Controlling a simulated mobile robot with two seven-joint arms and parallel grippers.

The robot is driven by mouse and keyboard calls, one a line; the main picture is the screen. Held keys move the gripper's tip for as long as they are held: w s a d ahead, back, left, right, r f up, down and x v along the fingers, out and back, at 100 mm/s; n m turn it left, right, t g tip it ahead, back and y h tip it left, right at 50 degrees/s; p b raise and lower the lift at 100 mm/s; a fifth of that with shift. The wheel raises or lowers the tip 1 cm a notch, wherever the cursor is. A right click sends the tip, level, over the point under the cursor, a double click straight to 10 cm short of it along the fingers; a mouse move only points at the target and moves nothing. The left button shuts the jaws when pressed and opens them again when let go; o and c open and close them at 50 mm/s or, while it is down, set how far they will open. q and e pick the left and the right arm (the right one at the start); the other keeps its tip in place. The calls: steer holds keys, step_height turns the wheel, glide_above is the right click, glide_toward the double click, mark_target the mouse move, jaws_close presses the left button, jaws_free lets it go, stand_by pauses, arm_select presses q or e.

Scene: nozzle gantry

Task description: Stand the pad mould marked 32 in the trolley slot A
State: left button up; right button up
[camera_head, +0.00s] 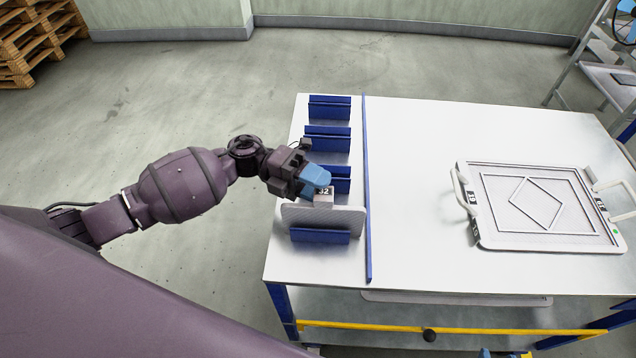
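The pad mould marked 32 (342,220) is a grey, fine-textured plate with a block on top that bears a black-and-white label. It looks roughly upright at the near end of the row of blue slot rails on the table-like trolley (425,235). The nearest blue rail (320,237) is in front of its lower part. Whether its bottom edge touches the deck is hidden. My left gripper (318,186) is shut on the block at the mould's top. No slot letter is readable. A small blue and dark piece at the bottom edge may be my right gripper; I cannot be sure.
Several blue slot rails (328,140) stand behind the mould, with no plates visible between them. A long blue strip (368,190) borders them. A white handled frame with a diamond outline (530,205) lies at the right. The deck between is clear. Pallets (35,35) stand far left.

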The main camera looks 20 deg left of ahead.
arm_select(q)
steer(key=shift+o, duration=0.9)
steer(key=shift+f, duration=0.1)
steer(key=w+a+b, duration=0.1)
steer(key=a, duration=0.9)
steer(key=shift+w+a, duration=0.25)
steer(key=shift+a, duration=0.1)
steer(key=shift+s, duration=0.1)
